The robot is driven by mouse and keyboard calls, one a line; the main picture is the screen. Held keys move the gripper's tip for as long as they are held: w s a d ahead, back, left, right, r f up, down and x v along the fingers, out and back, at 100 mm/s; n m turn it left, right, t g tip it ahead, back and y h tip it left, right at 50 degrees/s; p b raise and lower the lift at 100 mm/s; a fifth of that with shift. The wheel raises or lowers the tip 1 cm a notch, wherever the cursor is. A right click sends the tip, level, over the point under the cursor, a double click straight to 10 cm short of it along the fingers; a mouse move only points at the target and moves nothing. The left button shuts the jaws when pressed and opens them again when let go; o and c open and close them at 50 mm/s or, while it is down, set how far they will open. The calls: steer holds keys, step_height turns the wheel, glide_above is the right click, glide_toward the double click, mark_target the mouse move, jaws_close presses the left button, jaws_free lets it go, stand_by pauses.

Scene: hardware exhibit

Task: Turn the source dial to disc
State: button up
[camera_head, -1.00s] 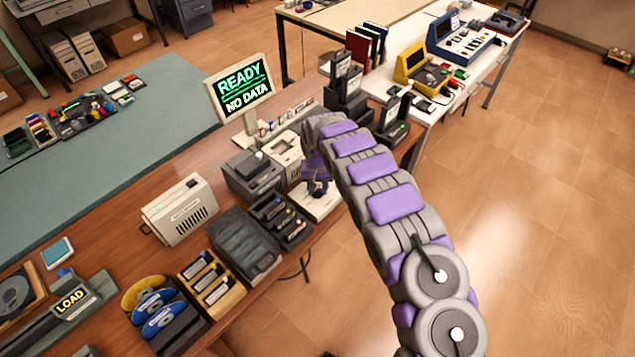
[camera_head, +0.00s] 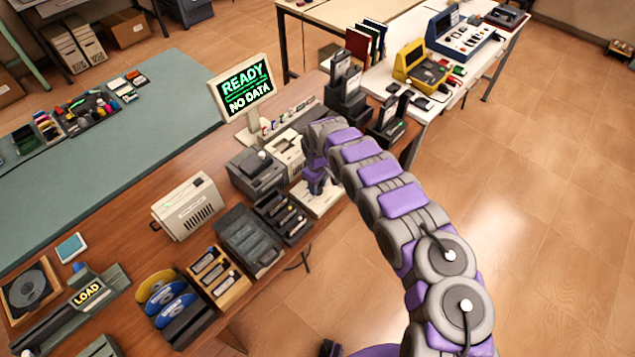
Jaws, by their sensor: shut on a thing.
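My gripper (camera_head: 317,186) points down over a small white panel (camera_head: 312,204) at the right edge of the wooden bench. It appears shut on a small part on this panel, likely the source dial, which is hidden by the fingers. The dial's markings and setting cannot be read from here. A monitor (camera_head: 245,88) behind shows "READY" and "NO DATA" in green and white.
A grey device (camera_head: 257,172) and a black slotted tray (camera_head: 281,218) stand left of my gripper. A beige box (camera_head: 186,206), a disc rack (camera_head: 172,303) and a "LOAD" unit (camera_head: 88,294) are further left. Open floor lies right of my arm.

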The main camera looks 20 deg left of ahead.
steer(key=shift+n, duration=0.9)
steer(key=o, duration=1)
steer(key=shift+o, duration=0.2)
steer(key=shift+w+r, duration=0.1)
step_height(320, 180, up, 17)
steer(key=p, duration=0.1)
steer(key=shift+p, duration=0.3)
